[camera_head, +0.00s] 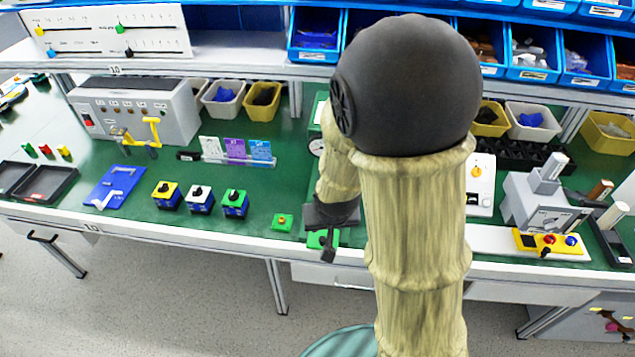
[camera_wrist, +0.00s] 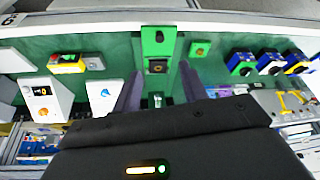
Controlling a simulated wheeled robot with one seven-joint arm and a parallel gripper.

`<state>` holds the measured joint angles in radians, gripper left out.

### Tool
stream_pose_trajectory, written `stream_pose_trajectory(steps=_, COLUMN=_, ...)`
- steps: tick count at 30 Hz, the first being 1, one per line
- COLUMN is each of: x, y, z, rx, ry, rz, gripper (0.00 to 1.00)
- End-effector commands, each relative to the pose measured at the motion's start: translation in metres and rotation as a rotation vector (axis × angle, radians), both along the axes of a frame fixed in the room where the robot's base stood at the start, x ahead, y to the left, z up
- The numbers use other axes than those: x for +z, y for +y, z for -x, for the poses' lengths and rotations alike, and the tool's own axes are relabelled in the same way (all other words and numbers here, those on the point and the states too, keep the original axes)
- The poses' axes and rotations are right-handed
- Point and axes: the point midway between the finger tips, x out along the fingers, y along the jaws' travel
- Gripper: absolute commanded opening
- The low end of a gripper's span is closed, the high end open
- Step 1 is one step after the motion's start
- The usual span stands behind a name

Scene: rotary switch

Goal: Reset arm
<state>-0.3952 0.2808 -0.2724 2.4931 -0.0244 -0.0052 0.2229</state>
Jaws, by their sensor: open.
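My arm reaches over the green workbench (camera_head: 130,225), and its upper part blocks the middle of the head view. My gripper (camera_head: 328,245) hangs near the bench's front edge, over a green box (camera_head: 315,240) that it partly covers. In the wrist view my gripper (camera_wrist: 160,85) has its two dark fingers spread apart with nothing seen between them. The green box (camera_wrist: 153,48) with a black knob shows just beyond the fingertips. Whether the fingers touch it cannot be told.
Yellow (camera_head: 166,194), white (camera_head: 200,199) and green (camera_head: 235,203) rotary switch boxes stand in a row to the left. A small green button box (camera_head: 282,222) is close by. A grey machine (camera_head: 545,205) stands at the right. Blue bins (camera_head: 316,38) line the shelf.

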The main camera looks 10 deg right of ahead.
Motion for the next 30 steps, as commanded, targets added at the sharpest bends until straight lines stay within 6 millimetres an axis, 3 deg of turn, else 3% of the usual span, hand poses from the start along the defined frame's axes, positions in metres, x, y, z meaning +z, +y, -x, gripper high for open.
stream_pose_trajectory(steps=8, x=0.005, y=-0.004, z=0.005, rx=-0.001, ry=0.012, rz=-0.004, gripper=0.43)
stream_pose_trajectory(steps=21, x=0.050, y=-0.040, z=0.072, rx=0.043, ry=0.147, rz=-0.006, gripper=0.43)
stream_pose_trajectory(steps=30, x=0.051, y=-0.041, z=0.078, rx=0.052, ry=0.160, rz=-0.003, gripper=0.43)
